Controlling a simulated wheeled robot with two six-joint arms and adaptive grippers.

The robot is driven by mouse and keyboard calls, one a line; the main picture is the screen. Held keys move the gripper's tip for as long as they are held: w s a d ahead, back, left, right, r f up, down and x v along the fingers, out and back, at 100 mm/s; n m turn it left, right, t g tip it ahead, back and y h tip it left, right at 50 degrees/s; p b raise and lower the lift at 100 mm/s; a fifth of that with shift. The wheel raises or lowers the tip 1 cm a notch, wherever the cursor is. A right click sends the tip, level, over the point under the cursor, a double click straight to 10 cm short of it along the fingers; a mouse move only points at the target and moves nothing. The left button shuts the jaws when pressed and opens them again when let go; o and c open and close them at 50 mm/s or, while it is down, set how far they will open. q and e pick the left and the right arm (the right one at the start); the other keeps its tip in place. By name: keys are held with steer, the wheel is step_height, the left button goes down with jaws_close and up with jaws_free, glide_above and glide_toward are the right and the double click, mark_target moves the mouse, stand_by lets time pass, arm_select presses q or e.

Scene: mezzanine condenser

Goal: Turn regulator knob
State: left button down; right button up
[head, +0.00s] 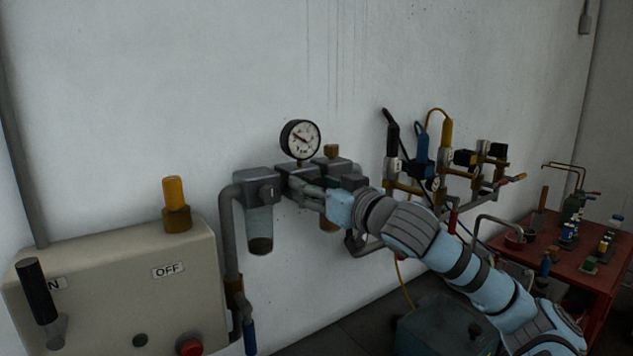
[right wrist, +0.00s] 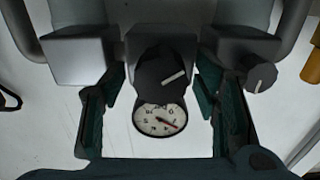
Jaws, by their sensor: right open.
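The regulator knob (right wrist: 163,72) is dark with a white pointer line. In the right wrist view it is between the two fingers of my right gripper (right wrist: 164,88), which is open, with a gap on each side. The round pressure gauge (right wrist: 160,118) with a red needle shows just below the knob there. In the head view the gauge (head: 300,139) stands on top of the wall-mounted regulator unit. My right gripper (head: 310,188) is in front of this unit and hides the knob. My left gripper is out of view.
A second dark knob (right wrist: 260,77) is close to the right finger. A filter bowl (head: 259,230) hangs left of the gripper. A beige switch box (head: 120,285) with a lever is at left. Hoses and valves (head: 430,160) and a red table (head: 600,262) are at right.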

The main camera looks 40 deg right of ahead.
mark_target(306, 132)
steer(key=c, duration=1.1)
steer(key=shift+m, duration=0.4)
steer(key=shift+c, duration=0.2)
steer(key=o, duration=1.1)
steer(key=shift+o, duration=0.2)
steer(key=shift+r, duration=0.1)
steer(key=shift+r, duration=0.35)
step_height(306, 132, up, 9)
steer(key=shift+a+r, duration=0.1)
